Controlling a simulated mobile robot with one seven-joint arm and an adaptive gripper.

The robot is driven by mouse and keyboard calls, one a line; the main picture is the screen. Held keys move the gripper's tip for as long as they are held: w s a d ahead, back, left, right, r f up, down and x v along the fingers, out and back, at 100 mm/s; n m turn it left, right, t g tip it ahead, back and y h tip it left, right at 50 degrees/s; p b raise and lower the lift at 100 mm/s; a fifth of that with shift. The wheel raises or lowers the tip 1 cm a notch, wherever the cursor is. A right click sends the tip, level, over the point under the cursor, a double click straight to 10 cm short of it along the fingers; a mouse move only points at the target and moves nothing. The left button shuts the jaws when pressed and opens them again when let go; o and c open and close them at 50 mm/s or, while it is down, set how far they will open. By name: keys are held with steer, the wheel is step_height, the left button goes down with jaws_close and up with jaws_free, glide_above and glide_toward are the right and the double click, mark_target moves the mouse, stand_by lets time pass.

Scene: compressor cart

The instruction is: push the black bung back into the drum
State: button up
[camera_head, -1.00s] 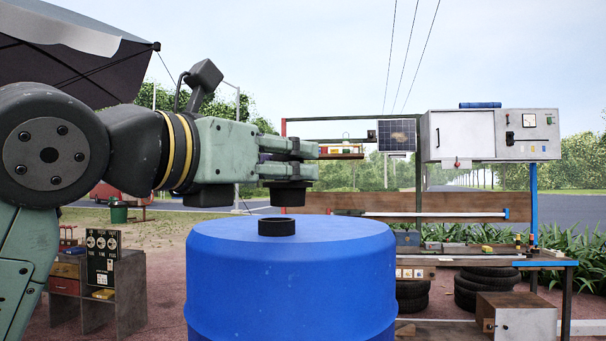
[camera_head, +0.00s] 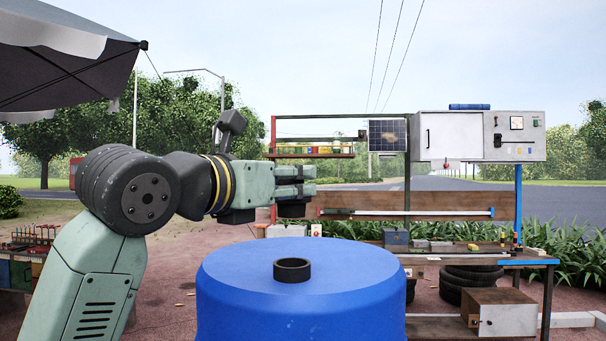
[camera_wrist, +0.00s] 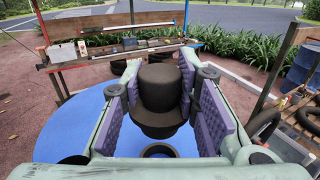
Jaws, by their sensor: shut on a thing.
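The blue drum (camera_head: 301,305) stands upright with a short black ring-shaped opening (camera_head: 292,269) on its top. My gripper (camera_head: 306,183) is level above the drum and shut on the black bung (camera_head: 292,211), whose lower part shows below the fingers. In the wrist view the bung (camera_wrist: 160,88) sits upright between the purple finger pads. The opening (camera_wrist: 158,150) shows below and nearer in that view, partly cut off by the gripper body. The bung is apart from the opening, with clear air between them.
A workbench (camera_head: 470,258) with a grey control box (camera_head: 480,136) above it stands behind the drum. Tyres (camera_head: 470,280) and a wooden box (camera_head: 499,312) lie below the bench. A dark canopy (camera_head: 70,60) hangs at upper left. The drum top is otherwise clear.

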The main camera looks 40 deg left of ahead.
steer(key=shift+f, duration=0.15)
stand_by(0.3)
steer(key=shift+f+b, duration=2.55)
steer(key=shift+f, duration=0.25)
steer(key=shift+f+b, duration=1.7)
steer(key=o, duration=1.2)
steer(key=shift+r, duration=0.1)
steer(key=s, duration=0.8)
steer(key=s+d, duration=0.1)
steer(key=s, duration=0.3)
